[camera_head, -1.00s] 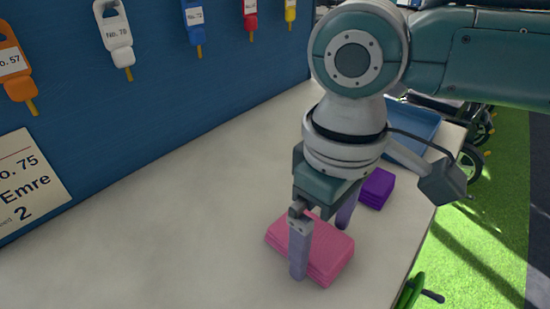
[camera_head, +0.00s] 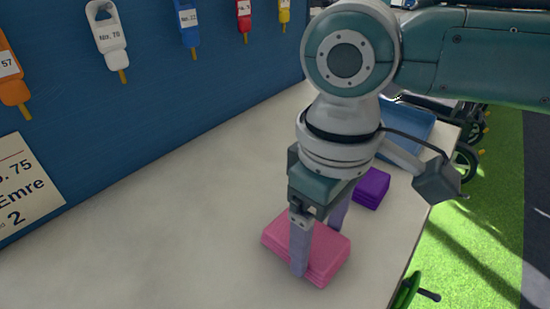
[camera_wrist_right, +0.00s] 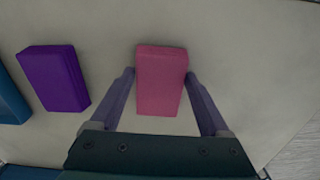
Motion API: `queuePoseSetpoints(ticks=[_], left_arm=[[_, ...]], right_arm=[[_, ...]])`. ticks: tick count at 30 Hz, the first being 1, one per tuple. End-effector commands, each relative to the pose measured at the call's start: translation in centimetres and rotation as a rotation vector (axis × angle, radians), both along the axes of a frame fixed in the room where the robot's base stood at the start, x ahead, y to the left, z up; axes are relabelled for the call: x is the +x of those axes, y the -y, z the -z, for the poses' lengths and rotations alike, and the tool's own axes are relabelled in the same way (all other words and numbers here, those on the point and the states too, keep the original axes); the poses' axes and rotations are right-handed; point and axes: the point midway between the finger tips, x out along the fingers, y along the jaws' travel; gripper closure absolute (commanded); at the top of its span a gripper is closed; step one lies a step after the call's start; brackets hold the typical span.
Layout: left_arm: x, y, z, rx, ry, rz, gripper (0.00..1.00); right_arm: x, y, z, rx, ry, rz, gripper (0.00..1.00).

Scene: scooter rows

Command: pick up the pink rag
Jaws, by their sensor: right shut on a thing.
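The pink rag (camera_head: 322,258) is a folded, layered block lying on the pale counter near its right edge. It also shows in the right wrist view (camera_wrist_right: 161,80), between the two fingers. My right gripper (camera_head: 318,250) points down over the rag, with one finger on its near side and the other at its far side. In the right wrist view the fingers (camera_wrist_right: 160,85) are shut on the rag's two sides. The rag appears to rest on the counter. My left gripper is not in view.
A purple folded rag (camera_head: 371,188) lies behind the pink one, and a blue tray (camera_head: 412,125) stands further back. A blue board with hanging key tags (camera_head: 108,38) rises at the left. The counter (camera_head: 160,235) is clear at the left and front.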

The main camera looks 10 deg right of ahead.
Motion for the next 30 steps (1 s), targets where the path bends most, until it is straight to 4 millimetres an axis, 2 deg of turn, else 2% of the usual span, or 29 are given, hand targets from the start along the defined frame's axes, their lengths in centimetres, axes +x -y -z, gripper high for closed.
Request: queuePoseSetpoints(ticks=[5, 8, 11, 21, 25, 30], left_arm=[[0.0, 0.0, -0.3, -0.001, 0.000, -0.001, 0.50], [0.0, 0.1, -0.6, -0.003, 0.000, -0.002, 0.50], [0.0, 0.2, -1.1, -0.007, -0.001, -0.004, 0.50], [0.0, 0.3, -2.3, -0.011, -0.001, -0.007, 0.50], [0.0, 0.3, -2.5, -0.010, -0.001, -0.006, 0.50], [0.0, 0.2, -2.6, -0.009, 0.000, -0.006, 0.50]], right_arm=[[0.1, 0.0, -1.2, 0.001, 0.001, 0.001, 0.74], [0.1, 0.0, -2.7, 0.001, 0.003, 0.000, 0.74], [0.1, -0.1, -5.0, 0.003, 0.004, -0.001, 0.74], [0.1, 0.0, -15.1, 0.002, 0.006, -0.002, 0.74], [0.1, -0.1, -17.7, 0.002, 0.003, -0.001, 0.74], [0.1, 0.0, -19.6, 0.001, 0.002, 0.000, 0.74]])
